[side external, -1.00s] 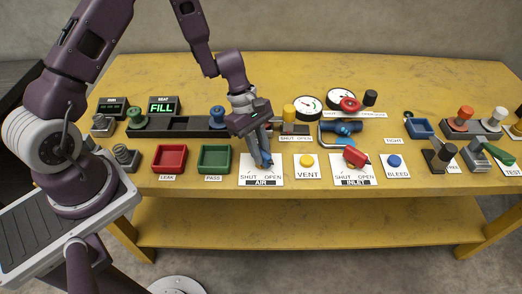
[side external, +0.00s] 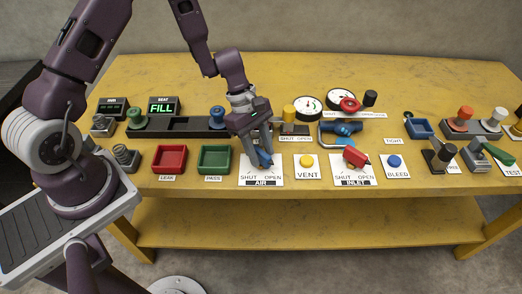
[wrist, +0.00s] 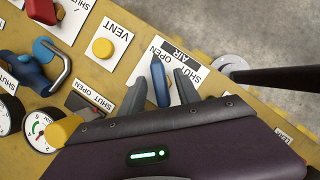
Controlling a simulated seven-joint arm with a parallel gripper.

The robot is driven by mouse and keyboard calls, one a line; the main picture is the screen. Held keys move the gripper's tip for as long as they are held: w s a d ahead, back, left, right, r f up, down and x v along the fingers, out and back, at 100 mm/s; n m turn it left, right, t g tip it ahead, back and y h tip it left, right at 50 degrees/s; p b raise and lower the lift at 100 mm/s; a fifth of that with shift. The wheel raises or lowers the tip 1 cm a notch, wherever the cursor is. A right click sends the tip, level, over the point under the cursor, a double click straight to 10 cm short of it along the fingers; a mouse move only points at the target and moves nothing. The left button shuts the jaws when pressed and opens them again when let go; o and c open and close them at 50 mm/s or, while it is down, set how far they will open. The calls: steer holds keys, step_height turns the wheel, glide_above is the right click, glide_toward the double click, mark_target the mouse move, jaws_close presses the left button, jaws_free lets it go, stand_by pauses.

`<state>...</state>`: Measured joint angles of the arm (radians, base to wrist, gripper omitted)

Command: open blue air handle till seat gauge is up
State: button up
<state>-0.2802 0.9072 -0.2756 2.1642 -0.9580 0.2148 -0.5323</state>
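The blue air handle (side external: 265,159) is on the white AIR plate (side external: 247,172); it also shows in the wrist view (wrist: 160,82), its tip by the OPEN label. My gripper (side external: 263,158) is low over the plate, its fingers (wrist: 159,92) open on either side of the handle, with gaps visible. The SEAT display (side external: 163,106) reads FILL in green. Two round dials, a left gauge (side external: 308,106) and a right gauge (side external: 339,97), stand behind; which is the seat gauge I cannot tell. In the wrist view a dial (wrist: 41,130) shows green and red marks; its reading is unclear.
Right of the plate are the yellow VENT button (side external: 306,161), the red INLET handle (side external: 356,157) and the blue BLEED button (side external: 394,161). A green tray (side external: 215,172) and red tray (side external: 155,172) lie left. A yellow knob (side external: 290,112) stands close behind my gripper.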

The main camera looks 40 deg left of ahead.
steer(key=v, duration=0.7)
steer(key=s+d+r+m+t+y, duration=0.1)
steer(key=s+r+m, duration=0.25)
steer(key=r, duration=0.45)
steer(key=s+d+r+m+t, duration=0.1)
steer(key=s+r+m, duration=0.2)
steer(key=r+m, duration=0.35)
steer(key=s+a+r+m+t+y, duration=0.1)
steer(key=s+r+m, duration=0.3)
steer(key=s, duration=0.4)
steer(key=s+a+r+m+t+y, duration=0.2)
steer(key=s+r+m, duration=0.2)
steer(key=s, duration=0.3)
steer(key=shift+s+a+r+t, duration=0.25)
steer(key=shift+s+r+t, duration=0.05)
steer(key=shift+s, duration=0.05)
